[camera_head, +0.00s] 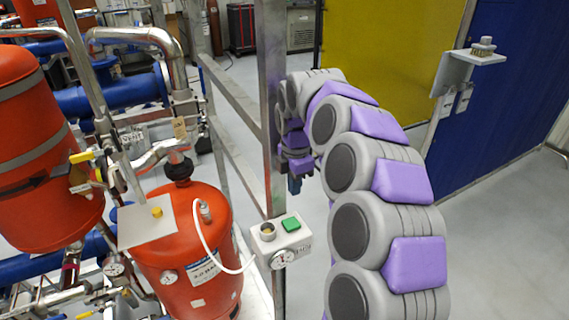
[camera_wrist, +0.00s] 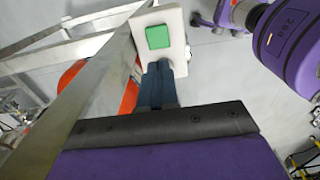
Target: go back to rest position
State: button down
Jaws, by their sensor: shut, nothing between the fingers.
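My gripper (camera_wrist: 160,72) shows in the wrist view with its dark blue fingers together and nothing between them. Its tips overlap the lower end of a light box with a green square button (camera_wrist: 158,37); whether they touch it I cannot tell. In the head view my gripper (camera_head: 295,186) hangs beside the grey metal post, partly hidden by it and by my arm. There the box (camera_head: 281,240) is fixed at the post, lower than the gripper, with the green button (camera_head: 291,224) and a round brass-coloured part on top.
The grey metal post (camera_head: 271,110) stands close to my arm. Red tanks (camera_head: 190,245) and pipes fill the left. Open floor (camera_head: 510,240) lies to the right, before a blue wall.

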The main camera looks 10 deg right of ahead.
jog(key=s+a+m+b, duration=0.25)
jog(key=s+m, duration=0.45)
jog(key=s, duration=0.9)
jog(key=s+d+f+m+g+b, duration=0.1)
jog(key=s+d+f+m, duration=0.1)
jog(key=s+f+m, duration=0.2)
jog(key=s+d+f+m+b, duration=0.1)
jog(key=s+f+m, duration=0.3)
jog(key=s+m, duration=0.6)
jog(key=s+d, duration=0.1)
jog(key=s, duration=0.9)
jog(key=shift+f+m+g+b, duration=0.15)
jog(key=shift+m+g+b, duration=0.15)
jog(key=shift+g+b, duration=0.1)
jog(key=shift+a, duration=0.2)
